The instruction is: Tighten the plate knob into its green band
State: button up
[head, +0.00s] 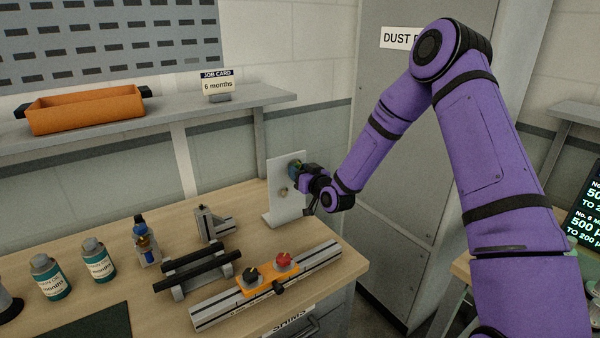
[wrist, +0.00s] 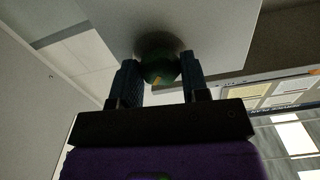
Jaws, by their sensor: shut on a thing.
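A white upright plate (head: 283,208) stands on the workbench near its back right corner. The plate knob (head: 294,168) is a dark round knob on the plate's face. In the wrist view the knob (wrist: 160,64) looks dark green with a small yellowish mark, and the plate (wrist: 205,22) is behind it. My gripper (wrist: 160,78) has a finger on each side of the knob and is shut on it. In the head view my gripper (head: 299,171) reaches the plate from the right. I cannot make out the green band or a pointer's place on it. A small brownish round spot (head: 284,191) shows lower on the plate.
On the bench (head: 120,215) are a rail with an orange carriage (head: 262,286), black bars on a stand (head: 200,268), a metal bracket (head: 213,224) and several bottles (head: 98,260). A shelf (head: 180,117) above holds an orange tray (head: 85,112) and a job card (head: 217,86).

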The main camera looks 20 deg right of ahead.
jog(key=shift+m, duration=0.3)
jog(key=o, duration=0.9)
jog(key=v, duration=1)
jog(key=shift+s+d, duration=0.15)
jog(key=shift+s, duration=0.25)
